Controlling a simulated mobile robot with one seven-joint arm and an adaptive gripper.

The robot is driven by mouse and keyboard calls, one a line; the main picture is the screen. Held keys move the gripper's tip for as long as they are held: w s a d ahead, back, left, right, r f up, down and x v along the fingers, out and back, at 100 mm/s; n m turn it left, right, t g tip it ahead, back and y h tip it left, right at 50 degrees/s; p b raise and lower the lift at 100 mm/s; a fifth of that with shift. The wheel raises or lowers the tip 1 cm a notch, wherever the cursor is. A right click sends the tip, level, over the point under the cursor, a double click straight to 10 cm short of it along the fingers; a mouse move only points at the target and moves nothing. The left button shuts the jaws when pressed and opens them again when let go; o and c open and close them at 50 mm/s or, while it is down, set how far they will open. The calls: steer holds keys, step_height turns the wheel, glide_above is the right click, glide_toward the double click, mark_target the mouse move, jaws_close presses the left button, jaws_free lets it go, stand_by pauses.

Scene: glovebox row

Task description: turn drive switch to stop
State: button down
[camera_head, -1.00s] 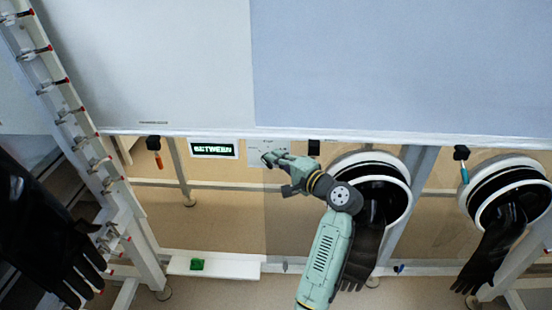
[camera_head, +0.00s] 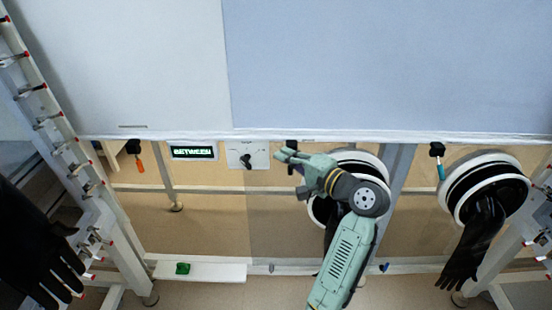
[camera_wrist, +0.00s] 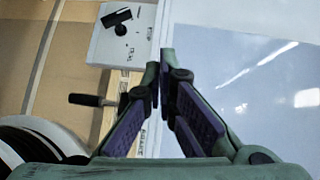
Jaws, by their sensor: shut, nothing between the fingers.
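The drive switch is a black knob (camera_head: 246,160) on a pale plate (camera_head: 260,148) under the white cabinet edge. The display (camera_head: 193,151) left of the plate reads "BETWEEN". My gripper (camera_head: 280,154) is just right of the plate in the head view, apart from the knob. In the wrist view my gripper (camera_wrist: 160,68) has its fingertips together with nothing between them, below and right of the plate.
A dark-handled tool (camera_wrist: 92,100) sticks out beside the fingers. A glove port (camera_head: 360,158) is behind my arm, another (camera_head: 500,165) at right. An orange-handled tool (camera_head: 140,163) and a blue-handled tool (camera_head: 440,170) hang from the edge. A green object (camera_head: 183,268) lies on a low white shelf (camera_head: 220,272).

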steer(key=c, duration=2.3)
jaws_free()
steer(key=shift+s+d, duration=0.15)
steer(key=shift+s, duration=0.05)
steer(key=o, duration=0.4)
steer(key=w+a+f+n+h+b, duration=0.1)
steer(key=a+f+n+h+b, duration=0.1)
steer(key=f, duration=0.4)
steer(key=shift+w+a+n+h+b, duration=0.25)
steer(key=shift+a+h+b, duration=0.25)
steer(key=shift+a+b, duration=0.3)
steer(key=shift+o, duration=1.1)
steer(key=a+f+n+t+h+b, duration=0.1)
steer(key=a+f+n+h+b, duration=0.2)
steer(key=a+f+n, duration=0.1)
steer(key=shift+f, duration=0.15)
steer(key=n+t+h+b, duration=0.5)
steer(key=n+h, duration=0.1)
steer(key=n, duration=0.2)
glide_toward(246, 166)
steer(key=w+p, duration=0.1)
steer(key=w, duration=0.7)
steer(key=shift+w, duration=0.35)
steer(key=shift+c, duration=0.4)
jaws_close()
